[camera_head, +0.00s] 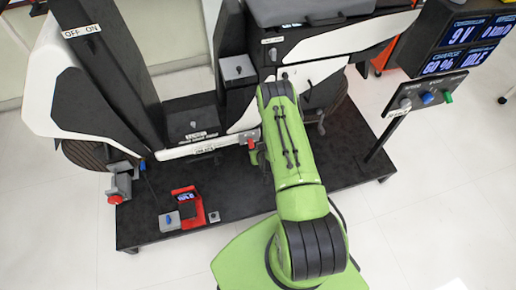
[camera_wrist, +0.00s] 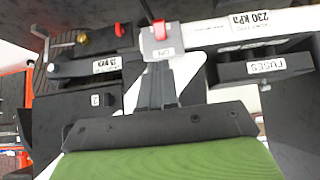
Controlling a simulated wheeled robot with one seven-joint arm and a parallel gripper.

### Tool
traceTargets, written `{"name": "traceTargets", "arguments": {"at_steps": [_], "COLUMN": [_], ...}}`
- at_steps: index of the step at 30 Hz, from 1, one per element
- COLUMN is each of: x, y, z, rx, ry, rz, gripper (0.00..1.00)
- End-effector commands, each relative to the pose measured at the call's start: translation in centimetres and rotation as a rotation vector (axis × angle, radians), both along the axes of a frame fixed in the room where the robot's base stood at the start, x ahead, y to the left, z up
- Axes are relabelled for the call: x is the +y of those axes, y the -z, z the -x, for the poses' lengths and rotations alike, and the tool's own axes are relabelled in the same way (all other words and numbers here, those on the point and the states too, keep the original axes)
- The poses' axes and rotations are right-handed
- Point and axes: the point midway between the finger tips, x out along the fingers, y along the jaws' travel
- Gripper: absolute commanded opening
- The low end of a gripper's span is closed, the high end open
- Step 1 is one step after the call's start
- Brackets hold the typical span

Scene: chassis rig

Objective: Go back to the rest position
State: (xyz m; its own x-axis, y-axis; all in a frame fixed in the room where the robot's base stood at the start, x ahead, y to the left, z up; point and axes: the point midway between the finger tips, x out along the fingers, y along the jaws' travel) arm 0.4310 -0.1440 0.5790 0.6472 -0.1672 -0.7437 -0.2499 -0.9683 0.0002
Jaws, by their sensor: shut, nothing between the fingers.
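My gripper (camera_wrist: 160,72) is in the wrist view with its dark fingers together, and nothing is between them. A small red switch (camera_wrist: 159,31) on a light base lies just beyond the fingertips in that view; I cannot tell whether they touch. In the head view my green arm reaches forward over the white and black chassis rig (camera_head: 205,146), and the arm hides most of the gripper. A red part (camera_head: 251,142) shows on the rig's edge left of the arm.
A red device with a lit screen (camera_head: 187,208) sits on the dark platform (camera_head: 240,203). A control panel with several coloured knobs (camera_head: 427,97) stands at right below display screens (camera_head: 462,40). A fuse box (camera_wrist: 262,68) shows in the wrist view. The pale floor (camera_head: 440,200) at right is clear.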

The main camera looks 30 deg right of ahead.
Motion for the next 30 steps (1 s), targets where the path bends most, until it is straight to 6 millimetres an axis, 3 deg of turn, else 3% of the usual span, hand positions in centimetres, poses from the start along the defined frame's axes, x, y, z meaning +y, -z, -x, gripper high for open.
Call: {"name": "traceTargets", "arguments": {"at_steps": [8,11,14,15,20,24,26,30], "x": [0.0,0.2,1.2,1.8,4.8,7.6,8.8,11.3], "y": [-0.2,-3.3,-10.2,-13.3,-25.5,-35.2,-38.9,-46.3], "z": [-0.2,-1.8,-4.3,-5.0,-5.2,-2.4,-0.5,5.6], "rx": [0.0,-0.003,0.004,0.015,0.055,0.092,0.107,0.143], "ry": [-0.001,-0.023,-0.065,-0.084,-0.15,-0.194,-0.208,-0.234], "rz": [0.0,-0.002,-0.011,-0.016,-0.025,-0.026,-0.025,-0.022], "gripper": [0.0,0.0,0.0,0.0,0.0,0.0,0.0,0.0]}}
